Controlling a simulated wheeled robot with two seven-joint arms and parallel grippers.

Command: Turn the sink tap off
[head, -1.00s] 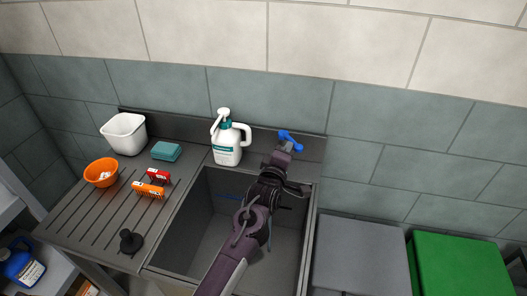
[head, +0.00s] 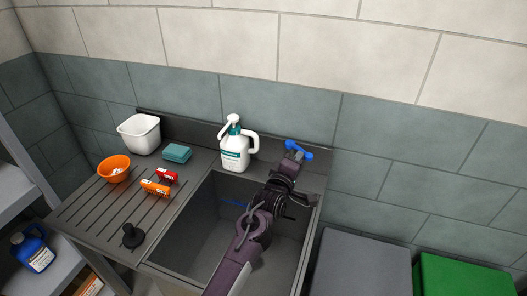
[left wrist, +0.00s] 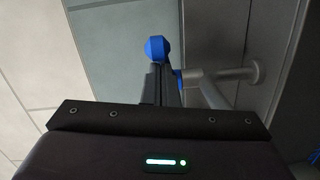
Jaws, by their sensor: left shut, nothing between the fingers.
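The sink tap's blue lever (head: 299,151) shows at the back right rim of the sink (head: 207,222). In the left wrist view the blue lever (left wrist: 157,48) stands just beyond my fingertips, and the grey tap pipe (left wrist: 222,76) runs to the right. My left gripper (head: 293,161) reaches over the sink from the front, shut and empty, right at the lever. Its closed fingers (left wrist: 159,84) overlap the lever in the picture; I cannot tell whether they touch it. My arm hides most of the tap body in the head view. My right gripper is not in view.
A white pump bottle (head: 235,152) stands behind the sink, left of the tap. Grey and green lids lie at right.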

